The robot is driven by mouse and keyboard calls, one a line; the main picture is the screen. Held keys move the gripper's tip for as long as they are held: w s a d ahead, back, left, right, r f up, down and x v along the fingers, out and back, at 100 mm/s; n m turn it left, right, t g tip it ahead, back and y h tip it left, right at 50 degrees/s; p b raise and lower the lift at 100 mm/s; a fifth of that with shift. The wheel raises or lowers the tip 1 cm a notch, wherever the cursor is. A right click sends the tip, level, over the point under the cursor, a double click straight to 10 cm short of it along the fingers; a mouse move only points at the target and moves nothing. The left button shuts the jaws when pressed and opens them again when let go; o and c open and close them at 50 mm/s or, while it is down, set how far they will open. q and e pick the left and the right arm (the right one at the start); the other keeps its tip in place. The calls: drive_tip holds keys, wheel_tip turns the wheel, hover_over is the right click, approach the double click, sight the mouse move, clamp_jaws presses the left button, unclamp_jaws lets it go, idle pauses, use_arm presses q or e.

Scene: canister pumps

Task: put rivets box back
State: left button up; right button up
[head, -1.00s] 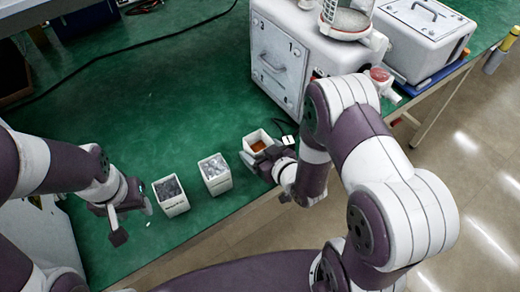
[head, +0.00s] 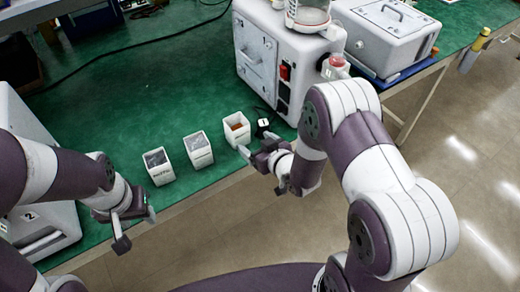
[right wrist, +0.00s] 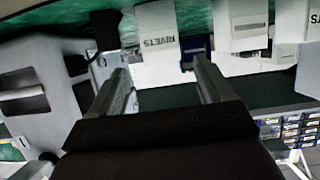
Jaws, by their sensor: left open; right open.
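The rivets box (head: 236,130) is a small white open-topped box with orange-brown contents. It stands upright on the green table near the front edge, at the right end of a row of three. Its RIVETS label shows in the right wrist view (right wrist: 157,38), beyond the fingertips. My right gripper (head: 255,160) is open and empty, just in front of the box and apart from it; its fingers also show in the right wrist view (right wrist: 158,75). My left gripper (head: 130,225) is open and empty, off the table's front edge at the left.
Two similar white boxes, a middle one (head: 199,152) and a left one (head: 159,170), stand beside it. A white machine (head: 268,60) with a clear jar is behind, and a white case (head: 385,38) is at the back right. The green table (head: 130,90) behind the boxes is clear.

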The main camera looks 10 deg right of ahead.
drive_tip(key=s+d+r+m+g+h, duration=0.1)
drive_tip(key=s+d+r+g, duration=0.1)
drive_tip(key=s, duration=0.4)
drive_tip(key=s+d+r+m+g+h, duration=0.1)
drive_tip(key=s+d+r+g+h, duration=0.1)
drive_tip(key=s+g, duration=0.3)
drive_tip(key=s+d+r+m+g+h, duration=0.1)
drive_tip(key=s+d+r+g, duration=0.2)
drive_tip(key=s, duration=0.5)
drive_tip(key=shift+s+r+m+g+h, duration=0.2)
drive_tip(key=shift+r+m+g+h, duration=0.15)
drive_tip(key=shift+g, duration=0.25)
